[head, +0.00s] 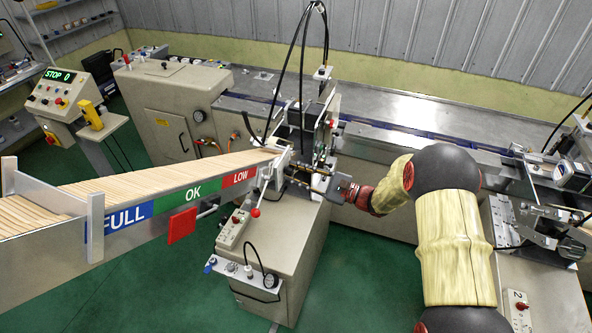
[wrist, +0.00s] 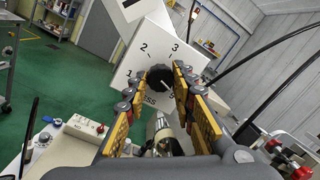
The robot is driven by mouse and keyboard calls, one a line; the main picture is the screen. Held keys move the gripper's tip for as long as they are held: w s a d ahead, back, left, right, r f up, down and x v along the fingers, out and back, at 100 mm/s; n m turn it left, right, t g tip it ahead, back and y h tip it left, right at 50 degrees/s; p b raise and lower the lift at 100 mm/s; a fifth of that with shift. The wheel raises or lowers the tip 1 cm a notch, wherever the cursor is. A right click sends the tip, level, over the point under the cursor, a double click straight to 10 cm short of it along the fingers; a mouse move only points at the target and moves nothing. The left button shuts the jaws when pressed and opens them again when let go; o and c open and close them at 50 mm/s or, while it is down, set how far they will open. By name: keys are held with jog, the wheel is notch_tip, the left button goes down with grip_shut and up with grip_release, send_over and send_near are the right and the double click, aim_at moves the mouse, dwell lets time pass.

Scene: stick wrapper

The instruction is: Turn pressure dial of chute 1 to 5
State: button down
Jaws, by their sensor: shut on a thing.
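The pressure dial (wrist: 158,76) is a black round knob on a tilted white plate (wrist: 140,54), which shows the numerals 1, 2 and 3 and part of a word ending in "ESS". My gripper (wrist: 157,84) has its yellow-padded fingers on either side of the knob and is shut on it. The knob's pointer setting is not clear. In the head view, my gripper (head: 341,187) reaches the chute's end from the right; the dial is too small to make out there.
The stick-filled chute (head: 180,197) with FULL, OK and LOW bands slopes in from the left. Black hoses (head: 302,60) arch above the station. A control box (head: 233,228) stands below it. A station marked 2 (head: 518,300) is at the right. Green floor lies open in front.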

jog(key=shift+m+p, duration=0.55)
jog(key=shift+m, duration=0.65)
jog(key=shift+f, duration=0.1)
jog(key=c, duration=1.5)
grip_release()
jog(key=v, duration=1.2)
jog(key=shift+s, duration=0.1)
